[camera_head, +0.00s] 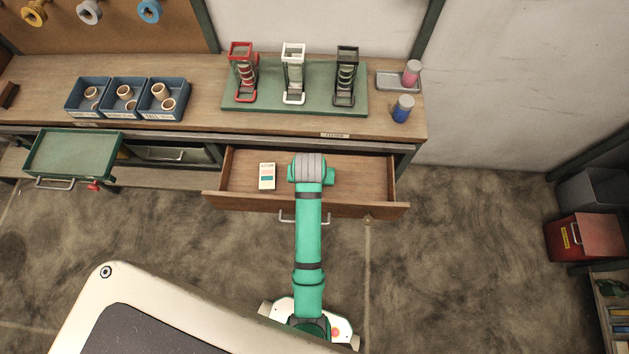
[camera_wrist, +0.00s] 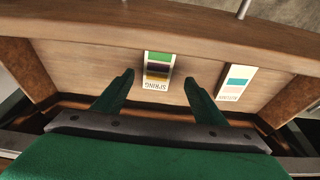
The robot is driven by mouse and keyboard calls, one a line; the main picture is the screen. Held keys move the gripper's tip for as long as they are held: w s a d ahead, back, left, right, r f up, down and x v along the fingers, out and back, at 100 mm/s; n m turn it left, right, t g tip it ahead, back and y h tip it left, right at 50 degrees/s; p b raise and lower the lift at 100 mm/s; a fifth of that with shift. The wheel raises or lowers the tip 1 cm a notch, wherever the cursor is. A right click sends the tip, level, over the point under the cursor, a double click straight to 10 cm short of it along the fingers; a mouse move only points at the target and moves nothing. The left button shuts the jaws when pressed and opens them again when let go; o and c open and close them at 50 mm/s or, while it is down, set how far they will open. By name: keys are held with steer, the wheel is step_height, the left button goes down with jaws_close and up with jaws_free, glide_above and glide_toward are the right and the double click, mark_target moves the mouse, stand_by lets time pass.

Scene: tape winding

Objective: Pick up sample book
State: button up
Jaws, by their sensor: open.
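Two small sample books lie apart in the open wooden drawer (camera_head: 350,181). In the wrist view, one (camera_wrist: 157,68) has green, dark and yellow bands and upside-down lettering that looks like "SPRING". The other (camera_wrist: 235,82), to its right, has a teal band and a pale one, with lettering that looks like "AUTUMN"; it also shows in the head view (camera_head: 267,176). My gripper (camera_wrist: 158,75) is open and empty, its fingers framing the banded "SPRING" book in the picture. Whether they are level with it, I cannot tell. In the head view my arm hides the gripper and that book.
The drawer's front panel (camera_head: 300,204) and side walls surround the books. Above is a workbench (camera_head: 200,70) with blue bins (camera_head: 125,112), a green rack board (camera_head: 300,106) and two bottles at the right. A green tray (camera_head: 73,153) juts out at the left.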

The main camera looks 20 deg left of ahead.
steer(key=shift+x, duration=2.55)
steer(key=shift+w+d, duration=0.2)
steer(key=c, duration=1.1)
